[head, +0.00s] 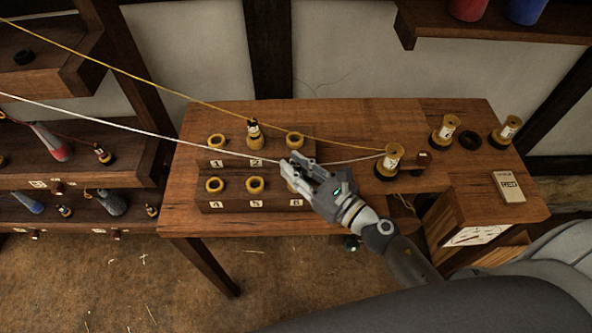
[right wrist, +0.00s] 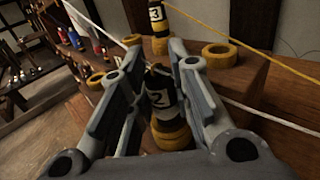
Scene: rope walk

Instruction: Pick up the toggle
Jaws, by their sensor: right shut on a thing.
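A black toggle with a white label reading 2 (right wrist: 158,88) stands between the fingers of my right gripper (right wrist: 150,75) in the right wrist view. The gripper is shut on it. A yellow ring (right wrist: 172,135) shows right below the toggle; I cannot tell whether the toggle's foot is still in it. In the head view my right gripper (head: 298,166) is over the right end of the stepped ring rack (head: 232,205), and hides the toggle and part of the front right ring. Another toggle labelled 3 (right wrist: 157,18) stands in the back middle ring; it also shows in the head view (head: 254,128).
A white cord (head: 120,125) and a yellow cord (head: 160,88) stretch across the bench; the white one passes close to my right gripper. Several spools (head: 445,130) and a small box (head: 508,187) stand to the right. Shelves with tools (head: 70,175) are at left.

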